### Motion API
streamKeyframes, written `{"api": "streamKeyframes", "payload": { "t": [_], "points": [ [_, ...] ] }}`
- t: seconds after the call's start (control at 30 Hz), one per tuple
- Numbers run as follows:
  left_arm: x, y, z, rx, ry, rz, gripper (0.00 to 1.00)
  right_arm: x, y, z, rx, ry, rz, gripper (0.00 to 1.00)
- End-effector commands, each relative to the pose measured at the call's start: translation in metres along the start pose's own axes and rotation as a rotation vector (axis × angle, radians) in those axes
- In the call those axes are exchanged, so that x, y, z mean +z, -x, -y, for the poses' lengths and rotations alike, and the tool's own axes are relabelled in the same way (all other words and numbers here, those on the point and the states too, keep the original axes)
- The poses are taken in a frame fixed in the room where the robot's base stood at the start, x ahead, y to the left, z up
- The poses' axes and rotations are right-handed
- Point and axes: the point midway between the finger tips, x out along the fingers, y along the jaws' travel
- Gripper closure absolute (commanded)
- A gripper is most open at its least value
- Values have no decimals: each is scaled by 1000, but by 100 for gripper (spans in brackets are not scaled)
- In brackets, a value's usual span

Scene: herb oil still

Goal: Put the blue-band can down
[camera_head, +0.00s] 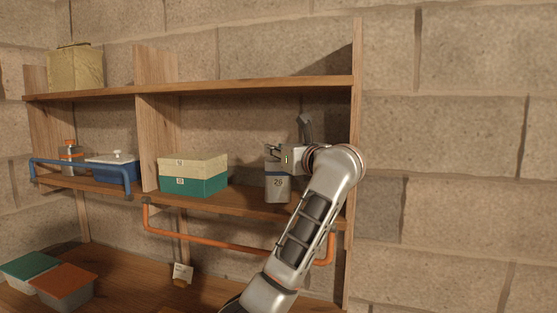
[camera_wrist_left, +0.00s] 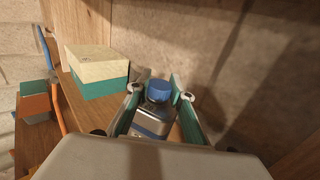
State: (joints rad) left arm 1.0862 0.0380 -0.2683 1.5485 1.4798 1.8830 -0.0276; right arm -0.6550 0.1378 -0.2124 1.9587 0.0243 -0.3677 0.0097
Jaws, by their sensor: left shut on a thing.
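The blue-band can (camera_head: 277,188) is a grey can with a "26" mark, upright at the right end of the middle shelf (camera_head: 240,200). My left gripper (camera_head: 277,157) is shut on its upper part, coming from the right. In the left wrist view, the can (camera_wrist_left: 151,124) has a blue cap and a blue band, and it stands between the two green-lined fingers of the left gripper (camera_wrist_left: 155,98). Its base is at or very close to the shelf board; I cannot tell whether it touches. My right gripper is not in view.
A cream-and-green box (camera_head: 194,184) stands left of the can with a gap between. An orange rail (camera_head: 215,240) runs below the shelf front. An upright post (camera_head: 355,120) closes the right end. A blue container (camera_head: 112,171) sits farther left.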

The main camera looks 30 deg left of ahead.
Motion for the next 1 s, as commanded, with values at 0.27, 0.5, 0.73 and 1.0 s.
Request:
{"api": "streamKeyframes", "payload": {
  "t": [0.27, 0.5, 0.73, 1.0],
  "points": [
    [-2, -2, -1, -4, 3, 3, 100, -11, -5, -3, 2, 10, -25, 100],
    [-7, -2, 0, -5, 2, 0, 71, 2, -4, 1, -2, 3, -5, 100],
    [-6, -2, 0, -4, 2, 0, 62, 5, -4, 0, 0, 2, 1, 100],
    [-4, 3, 1, -6, 3, 0, 62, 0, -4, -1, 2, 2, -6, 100]
  ]
}}
